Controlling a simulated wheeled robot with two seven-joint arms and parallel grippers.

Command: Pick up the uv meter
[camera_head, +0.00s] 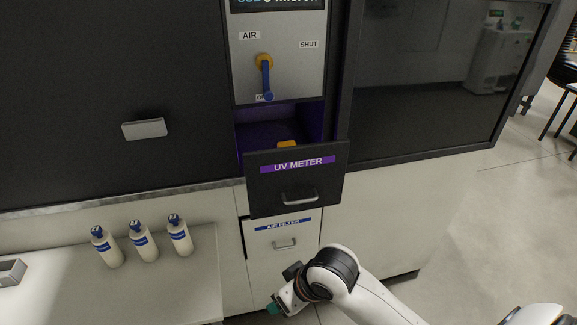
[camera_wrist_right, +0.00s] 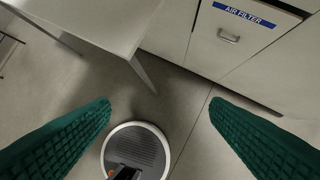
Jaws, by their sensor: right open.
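The drawer labelled UV METER (camera_head: 298,185) stands pulled out of the dark machine in the head view. A small yellow-orange object (camera_head: 287,144), possibly the uv meter, shows just above its front edge; the rest of it is hidden by the drawer front. My right gripper (camera_head: 276,307) is low in front of the cabinet, below the drawer and apart from it. In the right wrist view its two green ridged fingers (camera_wrist_right: 160,105) are spread wide with nothing between them. My left gripper is out of view.
A closed AIR FILTER drawer (camera_head: 284,246) sits under the open drawer. An air lever (camera_head: 266,78) is above it. Several items stand on the white table (camera_head: 170,292) at left, including white bottles with blue caps (camera_head: 142,242). Floor (camera_head: 500,215) at right is clear.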

